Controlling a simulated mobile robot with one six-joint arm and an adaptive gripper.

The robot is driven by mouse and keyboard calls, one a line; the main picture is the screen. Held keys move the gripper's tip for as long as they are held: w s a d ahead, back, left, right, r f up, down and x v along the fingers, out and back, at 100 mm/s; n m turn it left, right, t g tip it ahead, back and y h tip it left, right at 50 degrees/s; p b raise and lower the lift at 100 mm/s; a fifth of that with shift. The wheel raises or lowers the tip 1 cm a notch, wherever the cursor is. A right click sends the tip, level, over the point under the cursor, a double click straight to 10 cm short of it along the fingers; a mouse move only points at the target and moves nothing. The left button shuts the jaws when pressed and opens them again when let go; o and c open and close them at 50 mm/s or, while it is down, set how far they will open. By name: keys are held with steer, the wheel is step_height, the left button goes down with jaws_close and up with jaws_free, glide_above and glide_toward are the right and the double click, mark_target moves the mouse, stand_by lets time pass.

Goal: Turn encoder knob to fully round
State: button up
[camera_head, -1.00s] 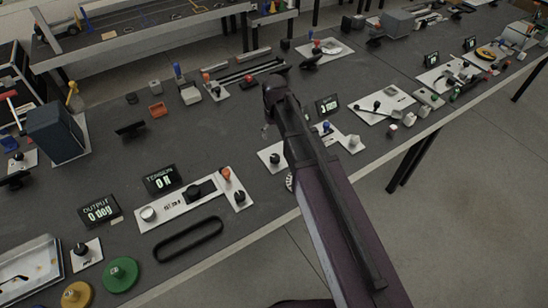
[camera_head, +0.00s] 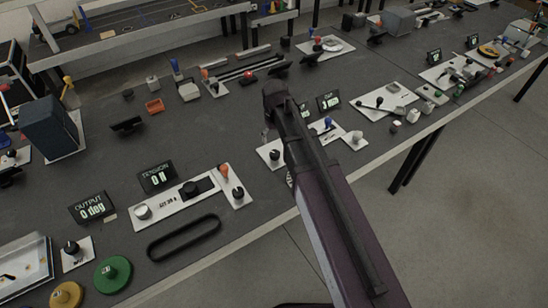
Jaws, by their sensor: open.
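My arm reaches across the front edge of the bench, and its dark joint (camera_head: 275,95) is over the middle of the bench. The gripper itself is hidden behind the arm, so I cannot see its fingers. A black knob on a white plate (camera_head: 270,153) stands just left of the arm. A white-rimmed dial (camera_head: 290,180) is partly covered by the arm. Two small displays (camera_head: 328,101) stand just right of the joint, and their text is too small to read. I cannot tell which knob is the encoder knob.
To the left, a white panel (camera_head: 165,212) with knobs lies behind a black belt loop (camera_head: 184,237). Displays read "OUTPUT 0 deg" (camera_head: 93,207) and "TENSION 0 N" (camera_head: 157,177). Green (camera_head: 113,273) and yellow discs are at front left.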

mark_target(275, 153)
steer(key=shift+f+b, duration=4.2)
steer(key=shift+f, duration=0.25)
steer(key=c, duration=1.1)
steer(key=shift+a, duration=0.15)
steer(key=shift+c, duration=0.2)
